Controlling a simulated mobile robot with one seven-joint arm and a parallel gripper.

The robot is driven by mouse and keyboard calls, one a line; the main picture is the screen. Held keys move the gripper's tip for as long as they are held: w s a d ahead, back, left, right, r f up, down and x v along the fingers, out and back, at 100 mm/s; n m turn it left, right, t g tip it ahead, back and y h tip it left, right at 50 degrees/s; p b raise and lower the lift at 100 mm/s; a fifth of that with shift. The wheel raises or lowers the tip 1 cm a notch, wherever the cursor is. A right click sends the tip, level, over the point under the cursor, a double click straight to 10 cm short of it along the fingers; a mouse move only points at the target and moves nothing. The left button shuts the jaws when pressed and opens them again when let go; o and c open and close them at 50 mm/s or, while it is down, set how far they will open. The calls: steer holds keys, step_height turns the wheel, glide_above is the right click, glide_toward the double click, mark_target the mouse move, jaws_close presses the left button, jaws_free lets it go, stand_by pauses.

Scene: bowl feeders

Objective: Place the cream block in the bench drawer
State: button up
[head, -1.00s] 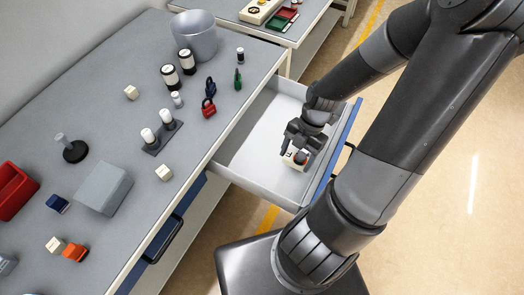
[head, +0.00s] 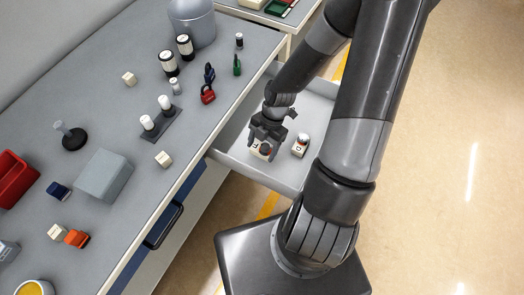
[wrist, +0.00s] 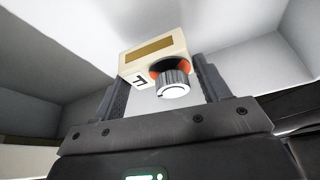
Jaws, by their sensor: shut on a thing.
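My gripper (head: 265,137) is inside the open bench drawer (head: 315,108), toward its bench side. It is shut on a cream block (head: 258,152). In the wrist view the held cream block (wrist: 146,55) sits between both fingers; it has a brown-gold strip, a dark letter and a silver knob with an orange ring. The drawer floor shows pale behind it; I cannot tell whether the block touches it. A second cream block (head: 299,148) with a dark and red top stands in the drawer, right of my gripper and apart from it.
Small plain cream blocks (head: 163,159) lie on the grey bench (head: 110,120). A grey box (head: 104,176), red and blue padlocks (head: 208,95), black-and-white cylinders (head: 185,46) and a grey bin (head: 192,20) also stand there. Drawer walls surround my gripper closely on the bench side.

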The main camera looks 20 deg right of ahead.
mark_target(262, 152)
steer(key=shift+f, duration=1.7)
steer(key=shift+f, duration=0.15)
steer(key=o, duration=1.1)
steer(key=shift+r, duration=0.2)
